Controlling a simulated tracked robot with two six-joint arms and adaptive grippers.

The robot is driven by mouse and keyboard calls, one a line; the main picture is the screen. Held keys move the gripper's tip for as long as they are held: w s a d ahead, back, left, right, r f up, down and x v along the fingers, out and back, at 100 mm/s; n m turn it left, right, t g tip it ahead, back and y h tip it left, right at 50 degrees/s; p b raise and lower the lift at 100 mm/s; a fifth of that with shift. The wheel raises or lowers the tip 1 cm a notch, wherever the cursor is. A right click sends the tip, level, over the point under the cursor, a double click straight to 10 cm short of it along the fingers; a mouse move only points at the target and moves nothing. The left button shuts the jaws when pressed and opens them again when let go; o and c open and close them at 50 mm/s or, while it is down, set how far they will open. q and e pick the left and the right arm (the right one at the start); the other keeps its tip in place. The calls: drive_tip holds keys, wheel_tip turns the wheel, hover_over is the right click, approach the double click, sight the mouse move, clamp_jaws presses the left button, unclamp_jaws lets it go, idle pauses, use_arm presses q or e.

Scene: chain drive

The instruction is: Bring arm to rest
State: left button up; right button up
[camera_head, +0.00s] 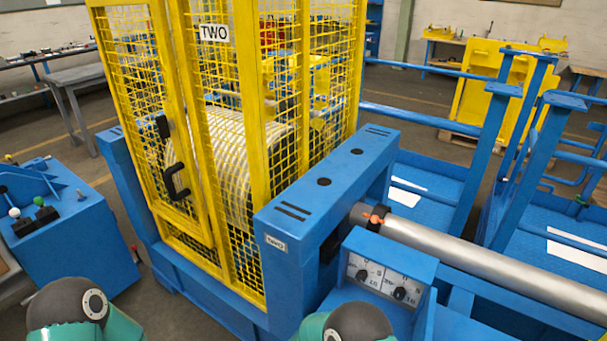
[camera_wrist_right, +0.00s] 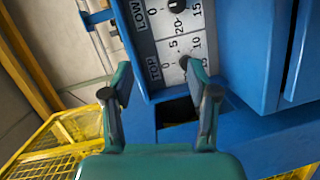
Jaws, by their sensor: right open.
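My right gripper (camera_wrist_right: 158,78) shows in the right wrist view with its two teal and black fingers apart and nothing between them. Behind the fingers is a white dial plate (camera_wrist_right: 175,42) marked LOW and TOP, with dark knobs. How far the fingertips are from the plate is hard to tell. In the head view only teal and dark links of my arms show at the bottom edge, at lower left and lower middle. Neither gripper shows in the head view, and my left gripper is in no view.
A yellow mesh cage (camera_head: 228,130) marked TWO encloses a large drum. In front stand a blue dial box (camera_head: 392,250) and a silver shaft (camera_head: 490,262). A blue lever console (camera_head: 75,235) is at left. Blue railings (camera_head: 430,120) stand at right. Floor shows between console and cage.

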wheel_tip(320, 180, down, 14)
drive_tip(key=s+d+m+g+y+b, duration=0.2)
drive_tip(key=s+m+y+b, duration=0.1)
drive_tip(key=y, duration=0.7)
drive_tip(key=s+f+m+g+y+b, duration=0.1)
drive_tip(key=s+f+m+g+y, duration=0.1)
drive_tip(key=s, duration=0.9)
drive_tip(key=s+a+f+m+g+y+b, duration=0.1)
drive_tip(key=s+f+m+g+y, duration=0.1)
drive_tip(key=s+g, duration=0.4)
drive_tip(key=s+m+y, duration=0.1)
drive_tip(key=s+y, duration=0.1)
drive_tip(key=s, duration=0.3)
drive_tip(key=shift+a+f+y, duration=0.2)
drive_tip(key=shift+a+y, duration=0.05)
drive_tip(key=shift+y, duration=0.05)
drive_tip(key=shift+s, duration=0.3)
drive_tip(key=c, duration=0.3)
drive_tip(key=shift+w+a, duration=0.1)
drive_tip(key=shift+a, duration=0.05)
drive_tip(key=shift+c, duration=0.2)
